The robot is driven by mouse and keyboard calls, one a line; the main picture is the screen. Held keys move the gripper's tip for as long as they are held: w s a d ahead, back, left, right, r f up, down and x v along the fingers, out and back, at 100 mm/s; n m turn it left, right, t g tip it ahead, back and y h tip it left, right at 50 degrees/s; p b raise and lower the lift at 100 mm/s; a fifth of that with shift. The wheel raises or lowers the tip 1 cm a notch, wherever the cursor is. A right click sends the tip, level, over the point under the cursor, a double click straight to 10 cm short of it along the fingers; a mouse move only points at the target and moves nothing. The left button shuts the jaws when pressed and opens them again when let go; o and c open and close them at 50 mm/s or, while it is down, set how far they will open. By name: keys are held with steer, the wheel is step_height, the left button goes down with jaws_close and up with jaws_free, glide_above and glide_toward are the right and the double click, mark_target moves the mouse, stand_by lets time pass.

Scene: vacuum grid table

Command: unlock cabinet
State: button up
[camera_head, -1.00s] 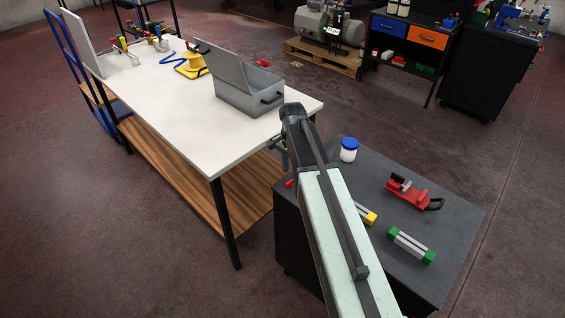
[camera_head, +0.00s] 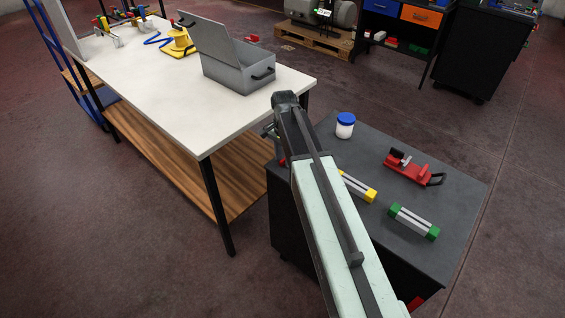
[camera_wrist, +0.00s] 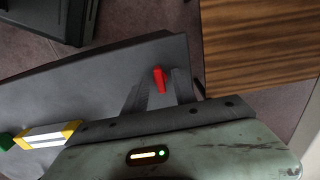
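The dark cabinet (camera_head: 315,225) stands under and beyond my arm, with a grey top; it also shows in the wrist view (camera_wrist: 60,95). A small red piece (camera_wrist: 159,79) is at the cabinet top near its edge, and I cannot tell whether it is a key. It shows partly in the head view (camera_head: 282,162). My gripper (camera_wrist: 160,80) has its two fingers apart, with the red piece seen between them and no clear contact. In the head view my gripper (camera_head: 268,131) is mostly hidden by my arm. No lock is clearly visible.
A white-blue jar (camera_head: 345,126), a red tool (camera_head: 408,168), a yellow-ended block (camera_head: 358,188) and a green-ended block (camera_head: 413,221) lie on the cabinet top. A white table (camera_head: 165,105) with an open grey box (camera_head: 235,72) stands close left, its wooden shelf (camera_wrist: 260,45) near my gripper.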

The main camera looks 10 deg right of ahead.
steer(key=shift+r, duration=0.1)
jaws_close()
steer(key=n, duration=1.4)
steer(key=shift+n, duration=1.9)
